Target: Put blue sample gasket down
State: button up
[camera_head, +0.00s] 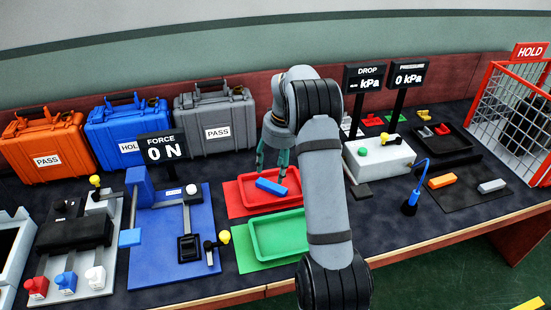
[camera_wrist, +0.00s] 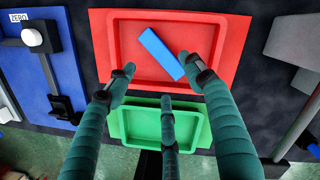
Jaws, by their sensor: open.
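The blue sample gasket (camera_head: 271,187) is a small blue bar lying in the red tray (camera_head: 242,200) at the middle of the bench. In the wrist view the blue gasket (camera_wrist: 161,54) lies tilted on the floor of the red tray (camera_wrist: 118,45), apart from the tray walls. My gripper (camera_head: 272,174) is over the red tray, close to the gasket. In the wrist view my gripper (camera_wrist: 158,88) has its green fingers spread open, with nothing between them. The fingertips are on the near side of the gasket; the exact height gap cannot be told.
A green tray (camera_head: 257,252) stands in front of the red one. A blue force fixture (camera_head: 150,255) is to the left, a white button box (camera_head: 384,172) to the right. Orange (camera_head: 45,148), blue (camera_head: 128,134) and grey (camera_head: 216,120) cases line the back. A red HOLD cage (camera_head: 500,95) is far right.

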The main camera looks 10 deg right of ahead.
notch_tip(320, 180, up, 4)
send_over(270, 186)
jog(key=s+d, duration=0.2)
jog(key=shift+w+a+r, duration=0.15)
jog(key=shift+a, duration=0.1)
jog(key=f, duration=0.4)
jog(key=a+f, duration=0.1)
jog(key=f, duration=0.3)
jog(key=w+f, duration=0.1)
jog(key=f, duration=0.2)
jog(key=shift+a+f, duration=0.15)
jog(key=shift+f, duration=0.25)
jog(key=shift+w+r, duration=0.2)
jog(key=shift+w, duration=0.05)
jog(key=shift+s+r, duration=0.1)
jog(key=shift+r, duration=1.05)
